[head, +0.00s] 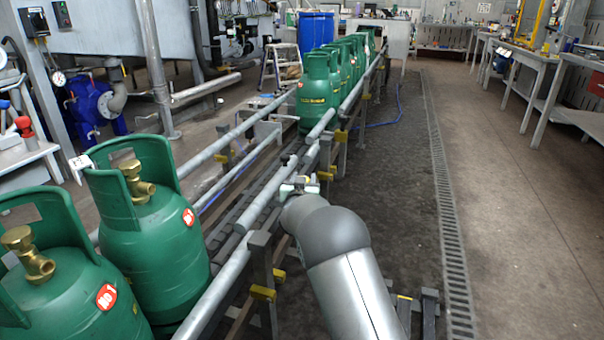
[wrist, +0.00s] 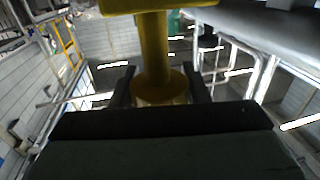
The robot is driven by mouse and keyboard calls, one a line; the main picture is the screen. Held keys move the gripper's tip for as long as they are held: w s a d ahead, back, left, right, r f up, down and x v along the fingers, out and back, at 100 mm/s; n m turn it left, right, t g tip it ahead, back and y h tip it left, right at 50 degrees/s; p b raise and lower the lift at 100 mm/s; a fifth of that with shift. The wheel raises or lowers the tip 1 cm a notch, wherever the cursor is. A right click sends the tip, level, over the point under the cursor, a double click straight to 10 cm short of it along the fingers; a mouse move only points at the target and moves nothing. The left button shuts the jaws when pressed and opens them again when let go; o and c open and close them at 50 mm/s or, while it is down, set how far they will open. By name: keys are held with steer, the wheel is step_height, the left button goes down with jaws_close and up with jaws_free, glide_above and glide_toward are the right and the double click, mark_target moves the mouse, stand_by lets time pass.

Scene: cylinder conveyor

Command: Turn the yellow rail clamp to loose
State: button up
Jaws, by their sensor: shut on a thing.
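The yellow rail clamp (wrist: 153,50) fills the upper middle of the wrist view, with a wide head at the top edge, a round stem and a flared disc below. The two dark fingers of my gripper (wrist: 160,80) stand on either side of it, and my gripper is shut on it. In the head view my arm reaches along the near guide rail, and its end (head: 299,187) is beside the rail posts. The fingers and the held clamp are mostly hidden there. I cannot tell the clamp's turned position.
Other yellow clamps sit on the posts, one nearer (head: 262,293) and one farther (head: 341,136). Green cylinders (head: 155,240) stand on the conveyor at the near left, and several more (head: 316,95) stand farther back.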

steer(key=m+h+p, duration=0.1)
steer(key=h+p, duration=0.1)
steer(key=m+h+p, duration=0.1)
steer(key=h, duration=0.1)
steer(key=shift+d+r+m+g+p, duration=0.1)
steer(key=shift+r+m+g+p, duration=0.2)
steer(key=shift+p, duration=0.1)
steer(key=shift+s+d+f+m+g+h+p, duration=0.15)
steer(key=shift+m+g+h+p, duration=0.25)
steer(key=shift+m+h+p, duration=0.4)
steer(key=shift+d+f+m+g+h+p, duration=0.15)
steer(key=shift+m+g+h+p, duration=0.3)
steer(key=shift+h, duration=0.65)
steer(key=o, duration=1)
steer(key=shift+r, duration=0.1)
